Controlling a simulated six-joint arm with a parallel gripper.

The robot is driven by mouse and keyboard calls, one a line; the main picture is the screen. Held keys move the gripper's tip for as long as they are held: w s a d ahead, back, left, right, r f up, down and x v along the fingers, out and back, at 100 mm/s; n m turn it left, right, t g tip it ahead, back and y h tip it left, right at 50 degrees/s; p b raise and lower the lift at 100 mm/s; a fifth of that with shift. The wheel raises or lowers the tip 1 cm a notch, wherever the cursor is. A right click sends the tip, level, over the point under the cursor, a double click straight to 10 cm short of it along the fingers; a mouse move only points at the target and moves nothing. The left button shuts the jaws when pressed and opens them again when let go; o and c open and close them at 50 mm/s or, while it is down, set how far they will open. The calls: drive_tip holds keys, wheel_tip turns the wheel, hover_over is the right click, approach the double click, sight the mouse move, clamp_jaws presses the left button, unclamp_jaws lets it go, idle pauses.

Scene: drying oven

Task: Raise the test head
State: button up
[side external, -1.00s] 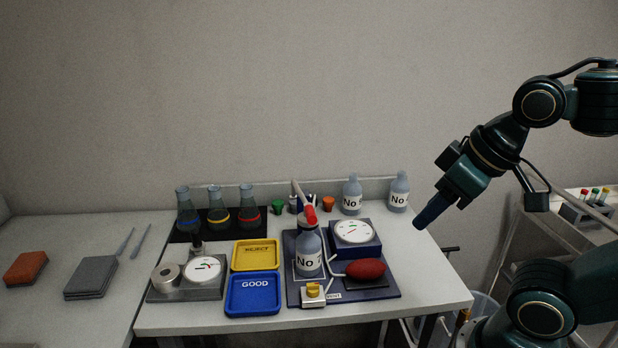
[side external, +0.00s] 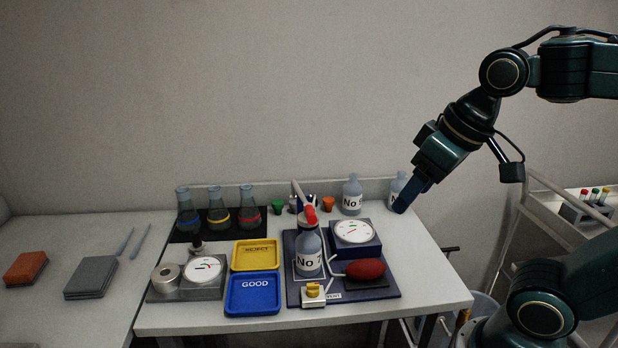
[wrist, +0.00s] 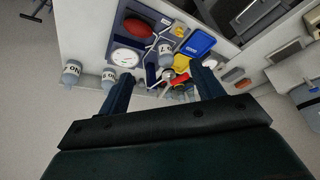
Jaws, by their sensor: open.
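The test head (side external: 310,214) has a red part and a pale lever (side external: 298,190), and sits over a bottle (side external: 308,252) on the dark blue test base (side external: 375,291). The red part also shows in the wrist view (wrist: 181,79), between my fingers' directions and beyond them. The bottle stands upright, its label partly readable as "No". My gripper (side external: 401,208) is at the back right of the table, in front of a rear bottle, well to the right of the head. In the wrist view my gripper (wrist: 163,90) has its fingers wide apart with nothing between them.
A gauge (side external: 354,232) and red bulb (side external: 366,269) share the base. Two bottles (side external: 352,196) stand behind, one partly hidden by my gripper. Blue (side external: 232,309) and yellow (side external: 236,266) trays lie left. Flasks (side external: 247,203) stand at the back left. The table's right side is clear.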

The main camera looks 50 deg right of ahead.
drive_tip(key=w+r+m+g, duration=0.2)
drive_tip(key=w+r, duration=0.1)
drive_tip(key=w, duration=0.9)
drive_tip(key=m+g, duration=0.2)
drive_tip(key=g, duration=0.1)
hover_over(308, 204)
wheel_tip(308, 204, down, 3)
drive_tip(key=shift+a+f, duration=0.1)
drive_tip(key=shift+f, duration=0.05)
drive_tip(key=shift+s+f, duration=0.1)
drive_tip(key=shift+f, duration=0.1)
drive_tip(key=shift+f, duration=6.7)
drive_tip(key=shift+c, duration=0.3)
drive_tip(key=c, duration=1.1)
